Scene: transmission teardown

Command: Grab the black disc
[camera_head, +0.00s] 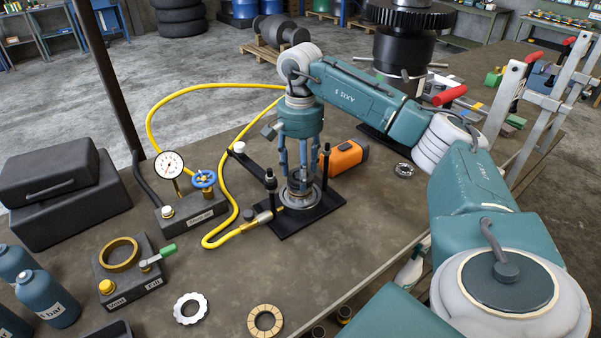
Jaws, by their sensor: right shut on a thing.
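My right arm reaches in from the right, and its gripper (300,181) points straight down over a round metal fixture (306,202) on a black base plate (282,224). The gripper's blue fingers are shut on a dark round part, the black disc (299,187), low in the middle of the fixture. The disc is small in view and partly hidden by the fingers and the fixture, so I cannot tell whether it is lifted clear. My left gripper is not in view.
Black upright posts (270,184) stand close to the gripper on the fixture. A yellow hose (226,190) loops to the left, near a gauge block (193,212). An orange device (346,157) stands just right. A white ring (190,308) and tan disc (265,322) lie in front.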

